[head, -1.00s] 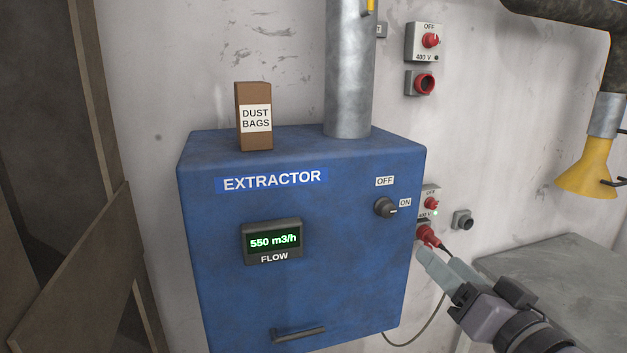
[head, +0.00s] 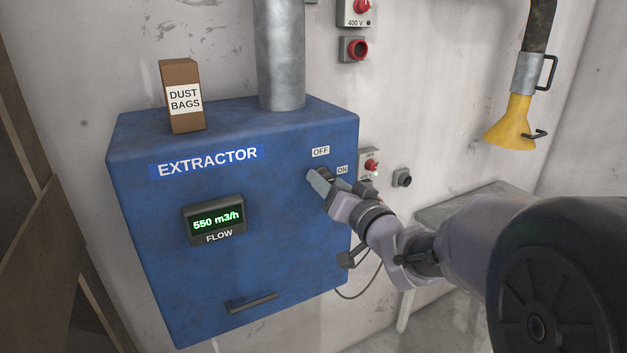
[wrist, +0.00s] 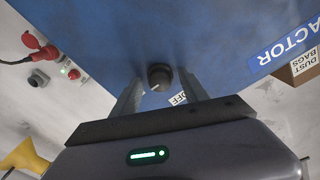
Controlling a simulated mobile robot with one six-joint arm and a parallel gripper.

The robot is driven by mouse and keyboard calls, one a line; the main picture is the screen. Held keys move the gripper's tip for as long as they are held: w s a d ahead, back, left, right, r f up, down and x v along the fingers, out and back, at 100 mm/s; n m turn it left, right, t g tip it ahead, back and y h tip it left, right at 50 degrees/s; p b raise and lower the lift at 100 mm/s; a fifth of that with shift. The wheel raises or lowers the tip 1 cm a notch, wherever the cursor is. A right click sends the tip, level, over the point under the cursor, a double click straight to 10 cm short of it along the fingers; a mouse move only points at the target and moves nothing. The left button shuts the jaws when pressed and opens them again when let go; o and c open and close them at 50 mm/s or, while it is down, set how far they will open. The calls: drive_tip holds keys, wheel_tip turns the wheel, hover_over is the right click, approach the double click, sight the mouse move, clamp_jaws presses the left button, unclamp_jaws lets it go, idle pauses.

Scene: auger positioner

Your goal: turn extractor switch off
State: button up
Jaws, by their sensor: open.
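The blue extractor box (head: 270,240) hangs on the wall, with a lit display (head: 214,219) reading 550 m3/h. Its dark rotary switch (wrist: 159,76) lies between my gripper's fingers in the wrist view, its pale mark turned away from the OFF label (wrist: 178,99). In the head view the OFF label (head: 320,152) and ON label (head: 342,169) show above and right of the switch, which my fingers mostly hide. My gripper (head: 316,183) is open, fingertips on either side of the switch; I cannot tell whether they touch it.
A dust bags box (head: 183,100) and metal duct (head: 280,60) stand on the extractor. A wall switch (head: 370,165) and grey socket (head: 402,178) are just right. A yellow hose nozzle (head: 511,125) hangs further right above a grey bench (head: 470,200).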

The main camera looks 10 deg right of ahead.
clamp_jaws()
drive_tip(key=shift+n+b, duration=0.3)
drive_tip(key=shift+b, duration=0.1)
drive_tip(key=shift+d+n+y+b, duration=0.1)
drive_tip(key=shift+n+y+b, duration=0.2)
drive_tip(key=shift+n+b, duration=7.35)
drive_tip(key=n+p, duration=0.2)
drive_tip(key=shift+n, duration=0.35)
unclamp_jaws()
